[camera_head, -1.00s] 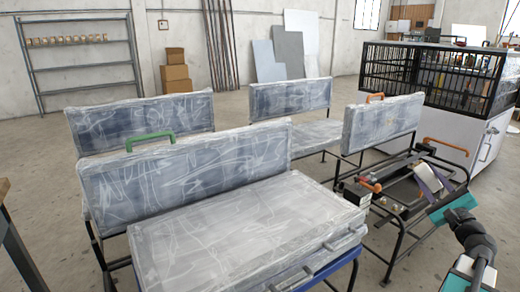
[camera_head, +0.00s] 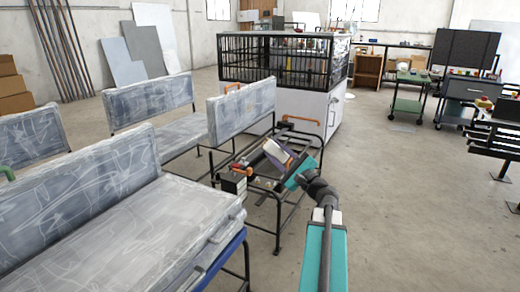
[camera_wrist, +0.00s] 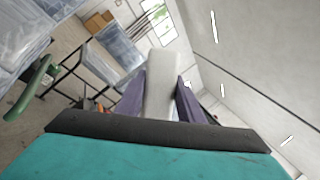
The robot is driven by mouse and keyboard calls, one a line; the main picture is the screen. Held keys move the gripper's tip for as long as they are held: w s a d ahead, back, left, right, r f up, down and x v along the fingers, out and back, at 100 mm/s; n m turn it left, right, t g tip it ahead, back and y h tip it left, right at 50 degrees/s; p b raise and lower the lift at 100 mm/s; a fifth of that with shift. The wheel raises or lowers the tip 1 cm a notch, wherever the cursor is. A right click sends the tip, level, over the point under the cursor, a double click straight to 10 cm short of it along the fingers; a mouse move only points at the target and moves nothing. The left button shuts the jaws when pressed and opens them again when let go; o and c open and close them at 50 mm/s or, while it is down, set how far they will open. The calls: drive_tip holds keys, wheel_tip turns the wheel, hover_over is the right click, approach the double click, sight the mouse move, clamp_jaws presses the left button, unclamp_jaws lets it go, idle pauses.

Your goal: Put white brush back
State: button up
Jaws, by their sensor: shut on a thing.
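My gripper (camera_head: 282,157) is at the end of my teal arm, in the middle of the head view, in front of a black metal seat frame in that picture. Its two purple fingers (camera_wrist: 160,104) are shut on a pale, white block-like thing, which I take to be the white brush (camera_wrist: 162,82). The brush sticks out past the fingertips in the wrist view. In the head view the brush (camera_head: 273,149) is small and its bristles cannot be made out.
Plastic-wrapped seats (camera_head: 150,225) fill the left. A black frame (camera_head: 278,215) with small parts lies behind my gripper. A white cabinet with a black cage (camera_head: 285,60) stands beyond. A green cart (camera_head: 408,95) and workbenches are at the right. The floor between is clear.

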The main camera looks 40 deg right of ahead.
drive_tip(key=w+a+r+n+g+y+p, duration=0.1)
drive_tip(key=w+a+r+n+y+p, duration=0.3)
drive_tip(key=a+p, duration=0.65)
drive_tip(key=w+a+r+n+g+y+p, duration=0.1)
drive_tip(key=w+a+r+n+y+p, duration=0.1)
drive_tip(key=w+a+r+y+p, duration=0.65)
drive_tip(key=s+a+r+n+g+y+p, duration=0.1)
drive_tip(key=a+r+g+y+p, duration=0.1)
drive_tip(key=a+p, duration=0.6)
drive_tip(key=s+a+r+n+g+y+p, duration=0.2)
drive_tip(key=a+r+p, duration=0.3)
drive_tip(key=a, duration=0.6)
drive_tip(key=s+a+r+n+g+y+p, duration=0.2)
drive_tip(key=a+r+p, duration=0.2)
drive_tip(key=a+p, duration=0.6)
drive_tip(key=shift+s+a+g+p, duration=0.15)
drive_tip(key=shift+s+g+p, duration=0.15)
drive_tip(key=shift+g, duration=0.1)
